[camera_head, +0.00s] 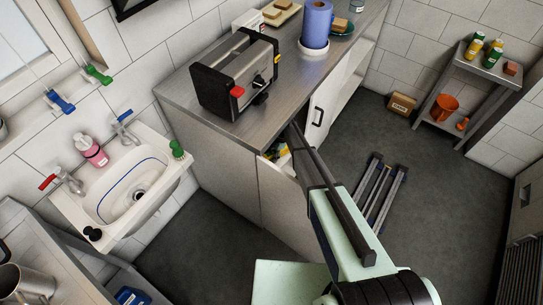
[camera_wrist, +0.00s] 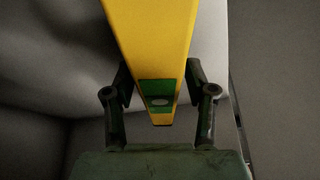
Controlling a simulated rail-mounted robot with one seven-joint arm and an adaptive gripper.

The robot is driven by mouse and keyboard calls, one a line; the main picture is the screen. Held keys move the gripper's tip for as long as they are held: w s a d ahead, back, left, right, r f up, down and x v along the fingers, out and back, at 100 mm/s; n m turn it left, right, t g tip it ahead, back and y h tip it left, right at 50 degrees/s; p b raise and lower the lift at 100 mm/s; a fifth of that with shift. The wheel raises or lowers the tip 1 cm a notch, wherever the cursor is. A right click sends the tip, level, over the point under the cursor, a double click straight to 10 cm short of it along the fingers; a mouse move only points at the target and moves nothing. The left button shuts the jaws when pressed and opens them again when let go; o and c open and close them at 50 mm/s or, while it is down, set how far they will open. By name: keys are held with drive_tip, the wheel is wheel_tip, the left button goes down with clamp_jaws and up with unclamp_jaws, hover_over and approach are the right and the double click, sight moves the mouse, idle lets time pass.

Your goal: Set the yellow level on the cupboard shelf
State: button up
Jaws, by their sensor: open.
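The yellow level (camera_wrist: 150,35) fills the upper middle of the wrist view, with a green vial window (camera_wrist: 158,94) near its closer end. My gripper (camera_wrist: 159,78) is open, with one dark finger on each side of the level and visible gaps between. What supports the level is hidden. In the head view my arm reaches into the open front of the metal-topped cupboard (camera_head: 232,188), and my gripper is hidden there. A small yellow and green patch (camera_head: 277,151) shows in that opening; I cannot tell whether it is the level. The shelf surface is unclear.
A toaster (camera_head: 237,75) and a blue paper roll (camera_head: 316,24) stand on the cupboard's top. A sink (camera_head: 135,188) is at left. A folded step stool (camera_head: 381,193) lies on the floor at right, near a cardboard box (camera_head: 401,104).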

sight(273, 152)
drive_tip(key=shift+d+r+b, duration=0.15)
drive_tip(key=shift+r+b, duration=0.15)
drive_tip(key=shift+b, duration=0.2)
drive_tip(key=shift+b+v, duration=0.8)
drive_tip(key=shift+v, duration=0.85)
drive_tip(key=shift+w, duration=0.1)
